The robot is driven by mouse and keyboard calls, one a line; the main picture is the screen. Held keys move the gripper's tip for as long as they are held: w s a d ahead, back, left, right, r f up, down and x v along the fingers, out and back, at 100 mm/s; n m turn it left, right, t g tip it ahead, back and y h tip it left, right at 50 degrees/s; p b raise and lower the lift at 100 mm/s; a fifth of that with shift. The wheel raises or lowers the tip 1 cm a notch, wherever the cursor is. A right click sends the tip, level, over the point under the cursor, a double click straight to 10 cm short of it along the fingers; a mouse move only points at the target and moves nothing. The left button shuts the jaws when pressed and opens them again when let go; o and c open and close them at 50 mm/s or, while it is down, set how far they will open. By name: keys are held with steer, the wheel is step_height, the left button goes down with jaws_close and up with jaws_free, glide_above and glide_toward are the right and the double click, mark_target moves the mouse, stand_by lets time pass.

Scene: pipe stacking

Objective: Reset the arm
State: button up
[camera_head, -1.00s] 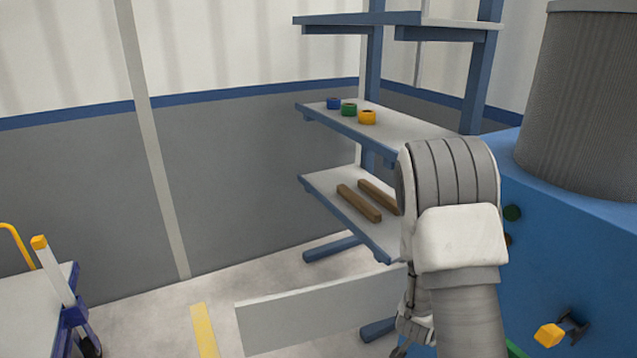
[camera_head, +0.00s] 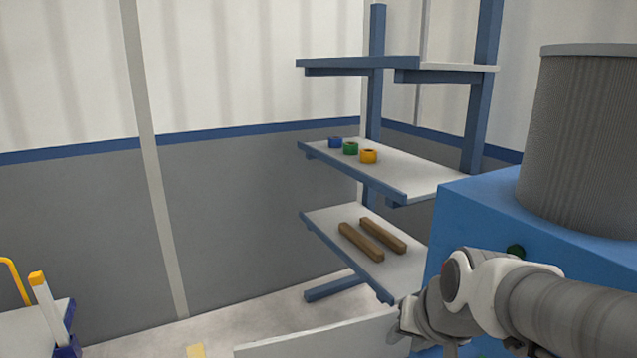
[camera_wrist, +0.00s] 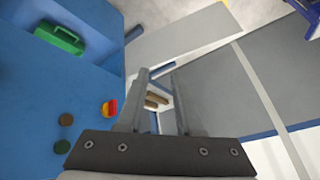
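My gripper shows in the wrist view (camera_wrist: 160,75). Its two straight grey fingers stand apart, with nothing held between them. In the head view, my arm comes in from the lower right in front of the blue cabinet. Its end is at the bottom, right of centre, where the fingers cannot be made out. No pipe is seen in my grip.
The blue cabinet (camera_head: 480,205) is close to my arm and also fills the left of the wrist view. Behind stands a shelf rack (camera_head: 415,185) with small blue, green and yellow rings and two brown bars (camera_head: 361,243). A pale panel (camera_head: 320,338) is low in front.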

steer(key=s+r+n+h, duration=0.1)
steer(key=s+r+n, duration=0.25)
steer(key=s, duration=0.75)
step_height(320, 180, up, 24)
steer(key=p, duration=2.4)
steer(key=shift+w+d+r+m+g, duration=0.15)
steer(key=shift+w+d+m+g, duration=0.15)
steer(key=shift+d+m, duration=0.15)
